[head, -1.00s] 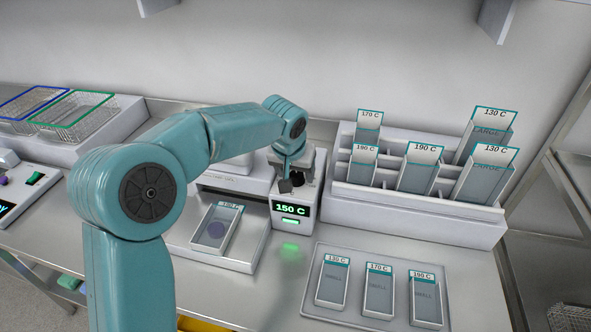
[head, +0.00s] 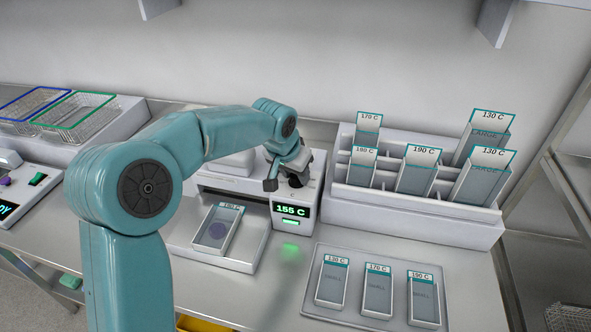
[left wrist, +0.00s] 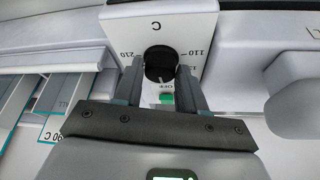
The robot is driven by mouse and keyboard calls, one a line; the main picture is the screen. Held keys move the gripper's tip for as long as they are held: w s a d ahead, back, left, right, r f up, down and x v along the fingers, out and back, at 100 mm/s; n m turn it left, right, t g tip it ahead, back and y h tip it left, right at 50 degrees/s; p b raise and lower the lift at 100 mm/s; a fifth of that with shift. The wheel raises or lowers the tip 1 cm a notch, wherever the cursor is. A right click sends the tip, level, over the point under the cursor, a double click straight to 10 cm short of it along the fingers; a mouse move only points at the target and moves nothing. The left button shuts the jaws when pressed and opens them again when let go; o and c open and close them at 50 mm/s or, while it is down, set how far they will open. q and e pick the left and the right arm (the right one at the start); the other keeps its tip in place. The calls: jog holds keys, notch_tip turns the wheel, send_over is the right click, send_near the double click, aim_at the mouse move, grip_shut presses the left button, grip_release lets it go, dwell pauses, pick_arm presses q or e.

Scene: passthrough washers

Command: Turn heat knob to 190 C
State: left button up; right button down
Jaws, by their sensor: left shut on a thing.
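In the head view the gripper (head: 287,178) is over the top of the housing and partly covers the knob (head: 297,179). The display (head: 291,211) on the housing front reads 155 C in green. My right gripper is not in view.
A pouch labelled 190 C (head: 219,230) lies in the white tray left of the display. A rack (head: 400,205) with several labelled pouches stands to the right. A grey tray (head: 350,315) with three small pouches lies in front.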

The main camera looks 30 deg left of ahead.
pick_arm(q)
jog(key=m, duration=0.1)
jog(key=m+h+p, duration=0.1)
jog(key=shift+a+r+m, duration=0.15)
jog(key=shift+m, duration=0.25)
jog(key=m, duration=0.1)
jog(key=m+h+p, duration=0.1)
jog(key=m, duration=0.1)
jog(key=shift+w+a+m+g, duration=0.1)
jog(key=shift+w+m+g, duration=0.05)
jog(key=shift+m+g, duration=0.15)
jog(key=m+g+h+p, duration=0.1)
jog(key=m, duration=0.2)
jog(key=shift+w+m+g+h+p, duration=0.1)
jog(key=shift+m+g+h+p, duration=0.4)
jog(key=shift+m, duration=1.2)
jog(key=shift+f, duration=0.2)
jog(key=o, duration=1)
jog(key=shift+o, duration=0.2)
